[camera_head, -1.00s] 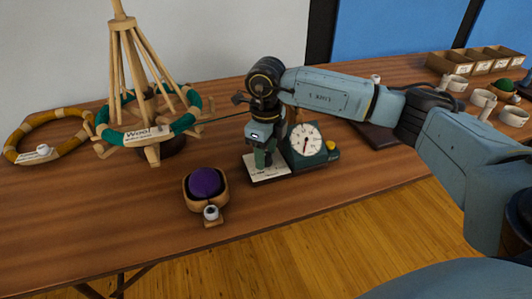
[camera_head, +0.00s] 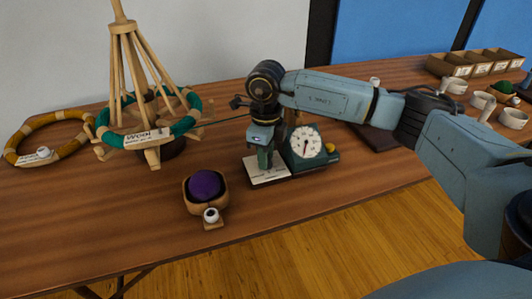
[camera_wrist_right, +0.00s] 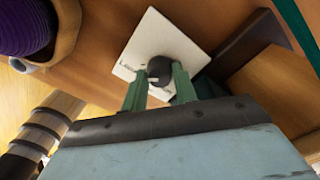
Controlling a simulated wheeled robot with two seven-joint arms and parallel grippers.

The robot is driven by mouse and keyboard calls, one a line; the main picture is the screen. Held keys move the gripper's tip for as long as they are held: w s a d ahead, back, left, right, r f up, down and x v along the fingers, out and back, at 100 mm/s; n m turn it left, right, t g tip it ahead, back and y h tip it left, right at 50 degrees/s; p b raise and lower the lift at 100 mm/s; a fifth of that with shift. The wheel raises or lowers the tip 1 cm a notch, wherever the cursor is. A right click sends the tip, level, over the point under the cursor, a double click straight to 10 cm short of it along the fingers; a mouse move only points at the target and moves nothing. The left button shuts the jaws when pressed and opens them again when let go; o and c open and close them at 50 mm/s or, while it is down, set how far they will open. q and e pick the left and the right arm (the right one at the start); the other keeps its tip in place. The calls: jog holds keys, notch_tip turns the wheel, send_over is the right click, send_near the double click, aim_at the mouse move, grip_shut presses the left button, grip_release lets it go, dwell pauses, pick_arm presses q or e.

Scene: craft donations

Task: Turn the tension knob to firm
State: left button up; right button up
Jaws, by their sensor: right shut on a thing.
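The tension knob (camera_wrist_right: 160,69) is a dark round knob on a pale lettered plate (camera_wrist_right: 135,55), seen in the right wrist view. The plate also shows in the head view (camera_head: 268,177), beside the green device with a round white dial (camera_head: 305,142). My right gripper (camera_wrist_right: 160,78) is shut on the knob, with a green finger on each side of it. In the head view the right gripper (camera_head: 265,158) points down over the plate and hides the knob. The setting the knob points to is too small to read. My left gripper is in neither view.
A wooden swift (camera_head: 125,70) with a green skein is at left, beside a mustard skein ring (camera_head: 25,158). Mugs and labelled boxes (camera_head: 475,65) stand at far right.

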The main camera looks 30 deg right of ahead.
jog(key=n, duration=0.5)
jog(key=shift+p, duration=0.3)
jog(key=n, duration=0.2)
jog(key=shift+n, duration=0.4)
jog(key=n, duration=0.3)
jog(key=shift+n, duration=0.3)
jog(key=n, duration=0.2)
jog(key=shift+n, duration=0.4)
jog(key=n, duration=0.3)
jog(key=shift+n, duration=0.3)
jog(key=n, duration=0.3)
jog(key=shift+b, duration=0.3)
jog(key=shift+n, duration=1.1)
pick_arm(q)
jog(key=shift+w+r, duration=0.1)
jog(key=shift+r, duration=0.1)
